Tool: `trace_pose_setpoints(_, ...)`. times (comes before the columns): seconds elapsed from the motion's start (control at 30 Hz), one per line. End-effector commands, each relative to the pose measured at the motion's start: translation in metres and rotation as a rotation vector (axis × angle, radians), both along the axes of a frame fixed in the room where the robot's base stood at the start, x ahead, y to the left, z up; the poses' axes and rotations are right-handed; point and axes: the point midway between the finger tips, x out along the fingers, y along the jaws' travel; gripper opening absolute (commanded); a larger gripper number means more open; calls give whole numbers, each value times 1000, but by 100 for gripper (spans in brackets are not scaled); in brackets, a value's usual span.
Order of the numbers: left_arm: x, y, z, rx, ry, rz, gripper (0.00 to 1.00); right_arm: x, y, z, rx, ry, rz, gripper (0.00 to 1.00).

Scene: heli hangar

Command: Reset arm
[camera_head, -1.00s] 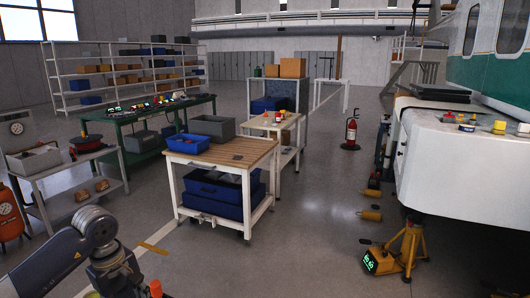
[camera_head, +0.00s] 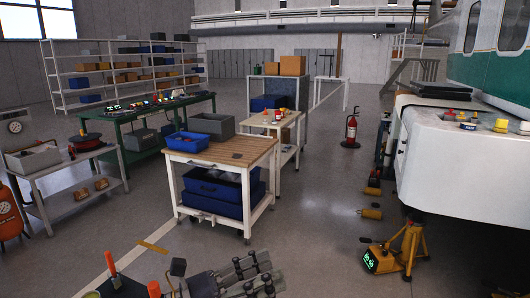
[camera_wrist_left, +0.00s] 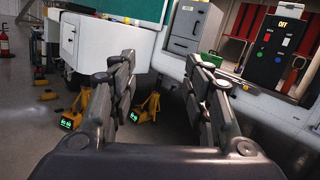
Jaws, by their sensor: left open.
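My left gripper (camera_head: 272,272) is at the bottom middle of the head view, its dark jointed fingers pointing right. In the left wrist view the gripper (camera_wrist_left: 160,78) has its two fingers well apart, with nothing between them. It hangs in free air in front of the white-and-green vehicle (camera_wrist_left: 120,18). My right gripper is not in view.
A wooden-topped cart (camera_head: 228,153) with a blue bin (camera_head: 198,144) stands ahead. A yellow jack (camera_head: 405,250) stands on the floor at the right, below the helicopter's white side (camera_head: 455,160). A fire extinguisher (camera_head: 351,132) stands farther back.

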Motion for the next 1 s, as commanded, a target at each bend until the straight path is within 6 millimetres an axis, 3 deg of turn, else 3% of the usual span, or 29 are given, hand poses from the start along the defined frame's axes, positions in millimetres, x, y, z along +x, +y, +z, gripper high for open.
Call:
trace_pose_setpoints(0.13,17,32,27,-395,279,158,45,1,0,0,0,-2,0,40)
trace_pose_setpoints(0.27,34,77,22,-725,541,303,45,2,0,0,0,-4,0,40)
trace_pose_setpoints(0.37,41,116,-1,-971,749,424,45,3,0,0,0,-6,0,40)
trace_pose_setpoints(0.53,30,175,-74,-1366,1107,651,45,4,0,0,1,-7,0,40)
trace_pose_setpoints(0.67,-5,205,-145,-1647,1373,855,45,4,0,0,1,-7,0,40)
trace_pose_setpoints(0.8,-64,219,-214,-1905,1623,1102,45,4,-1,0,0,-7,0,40)
trace_pose_setpoints(0.97,-135,217,-265,-2097,1823,1365,45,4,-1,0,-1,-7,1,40)
trace_pose_setpoints(1.0,-151,215,-273,2095,-1827,-1401,45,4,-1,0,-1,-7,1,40)
